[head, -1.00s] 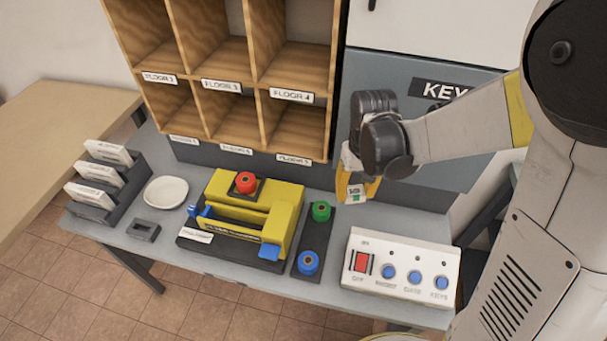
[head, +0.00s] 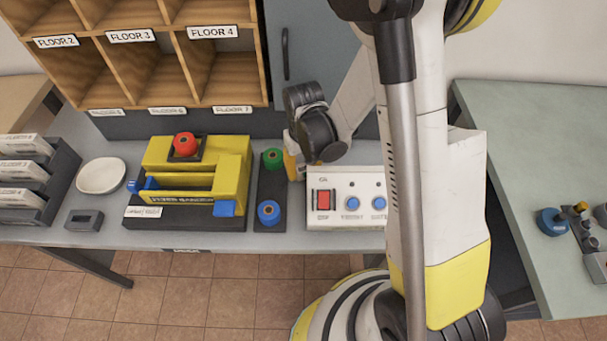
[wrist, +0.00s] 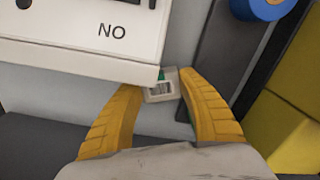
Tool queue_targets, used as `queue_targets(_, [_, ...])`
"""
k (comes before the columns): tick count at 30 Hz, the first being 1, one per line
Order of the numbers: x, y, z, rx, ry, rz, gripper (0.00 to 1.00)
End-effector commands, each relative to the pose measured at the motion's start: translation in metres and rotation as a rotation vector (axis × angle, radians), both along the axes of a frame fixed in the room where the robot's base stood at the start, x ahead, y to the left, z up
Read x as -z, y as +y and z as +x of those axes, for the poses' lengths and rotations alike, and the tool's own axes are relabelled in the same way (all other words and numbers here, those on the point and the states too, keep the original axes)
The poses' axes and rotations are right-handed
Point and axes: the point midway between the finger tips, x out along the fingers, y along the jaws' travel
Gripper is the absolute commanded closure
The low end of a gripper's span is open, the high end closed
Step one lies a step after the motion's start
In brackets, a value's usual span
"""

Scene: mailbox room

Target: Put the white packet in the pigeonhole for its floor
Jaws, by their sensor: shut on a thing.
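My gripper (wrist: 161,82) has its yellow fingers shut on a small white packet (wrist: 158,93) with a grey printed label and a green patch. The label is too small to read. In the head view my gripper (head: 291,166) hangs over the desk between the green knob and the control box, and the fingers mostly hide the packet. The wooden pigeonholes (head: 160,43) stand at the upper left, with FLOOR 2, FLOOR 3 and FLOOR 4 plates above a lower row of cells. The lower plates are small; one at the right appears to read FLOOR 7.
A yellow machine (head: 232,175) with a red knob stands below the pigeonholes. A control box (head: 340,215) lies close under my gripper.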

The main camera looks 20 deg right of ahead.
Motion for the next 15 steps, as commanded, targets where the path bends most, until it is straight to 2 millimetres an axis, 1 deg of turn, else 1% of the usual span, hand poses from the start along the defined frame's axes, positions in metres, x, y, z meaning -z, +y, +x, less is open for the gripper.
queue_targets(1, [0.0121,0.0000,0.0003,0.000,0.000,0.000,0.86])
queue_targets(3, [0.0171,0.0000,0.0001,0.000,0.000,0.000,0.86])
queue_targets(9, [0.0150,0.0000,-0.0001,0.000,0.000,0.000,0.86])
queue_targets(14, [0.0196,0.0000,0.0000,0.000,0.000,0.000,0.86])
queue_targets(15, [0.0187,0.0000,0.0000,0.000,0.000,0.000,0.48])
